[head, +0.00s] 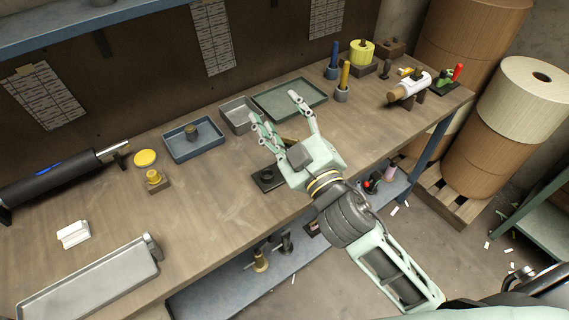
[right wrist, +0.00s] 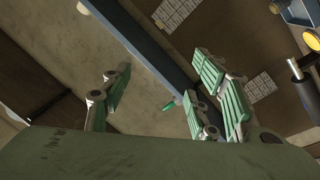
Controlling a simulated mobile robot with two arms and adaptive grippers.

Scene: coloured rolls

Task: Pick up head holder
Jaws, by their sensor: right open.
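I cannot tell for sure which thing is the head holder. A small black square holder (head: 267,179) lies on the workbench (head: 215,215), just left of my right gripper's palm. Small brown blocks with upright parts also stand on the bench, one with a yellow knob (head: 154,179). My right gripper (head: 273,108) is open above the bench, its fingers pointing to the back near a green tray (head: 322,97). In the right wrist view its fingers (right wrist: 160,92) are spread with nothing between them. My left gripper is not in view.
A black roller (head: 60,178) and a long metal tray (head: 85,285) are at far left. Large rolls (head: 525,95) stand at right. The middle front of the bench is clear.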

